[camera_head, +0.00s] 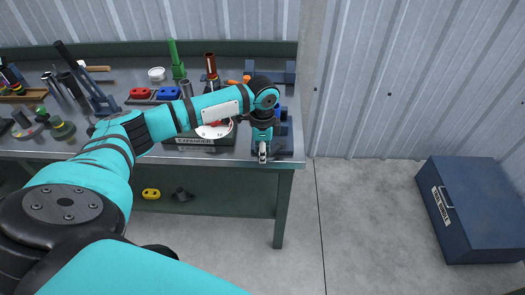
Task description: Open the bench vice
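The bench vice (285,143) is a dark blue block at the right front corner of the workbench. My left arm reaches over the bench from the left, and its gripper (262,157) points down at the left front side of the vice. The gripper and wrist hide part of the vice, including its handle if it is there. The fingers look close together, but I cannot tell if they are shut on anything. I cannot tell how far the vice jaws are apart. My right gripper is not in view.
A yellow part (151,194) lies on the lower shelf. A blue toolbox (472,208) stands on the right; the floor between is clear.

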